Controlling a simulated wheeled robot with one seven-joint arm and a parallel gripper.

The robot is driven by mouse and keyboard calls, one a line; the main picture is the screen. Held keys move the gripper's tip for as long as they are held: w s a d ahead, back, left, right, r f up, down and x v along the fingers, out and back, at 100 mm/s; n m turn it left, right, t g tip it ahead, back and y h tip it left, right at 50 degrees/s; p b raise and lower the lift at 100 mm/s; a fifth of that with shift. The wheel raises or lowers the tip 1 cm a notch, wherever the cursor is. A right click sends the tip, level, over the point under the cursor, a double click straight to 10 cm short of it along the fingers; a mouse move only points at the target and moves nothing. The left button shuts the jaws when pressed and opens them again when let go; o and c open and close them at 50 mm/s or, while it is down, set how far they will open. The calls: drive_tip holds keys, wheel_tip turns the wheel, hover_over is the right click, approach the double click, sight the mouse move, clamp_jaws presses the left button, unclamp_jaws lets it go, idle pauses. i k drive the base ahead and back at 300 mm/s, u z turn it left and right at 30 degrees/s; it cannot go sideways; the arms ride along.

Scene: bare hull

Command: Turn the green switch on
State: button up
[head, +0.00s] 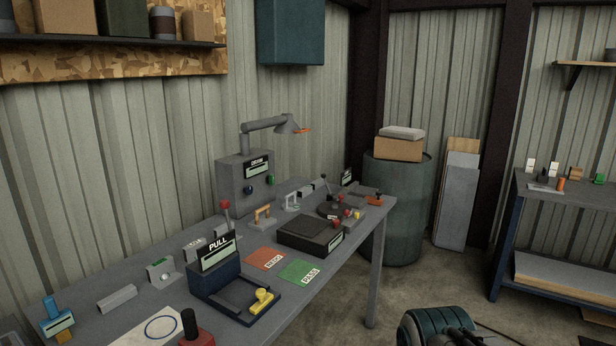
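A grey box (244,183) stands at the back of the workbench under a lamp arm, with a small labelled panel on its front. A dark green knob (270,180) and a blue knob (248,189) sit low on that front. A small grey block (161,272) with a green mark on top and a pale round part stands nearer on the bench. A small green piece (599,178) lies on the right-hand table. I cannot tell which of these is the green switch or whether it is on.
The workbench (130,318) also holds a blue PULL stand (218,278) with a yellow handle, a black box (310,236), red and green cards, and several small fixtures. A drum (399,205) stands behind it. Open floor (440,285) lies to its right, with a teal-and-black object (425,325) at the bottom edge.

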sight(271, 179)
drive_tip(key=z, duration=0.8)
drive_tip(key=i, duration=1.35)
drive_tip(key=z, duration=0.35)
drive_tip(key=i, duration=1.45)
drive_tip(key=u, duration=1.35)
drive_tip(key=i, duration=0.75)
drive_tip(key=u, duration=0.6)
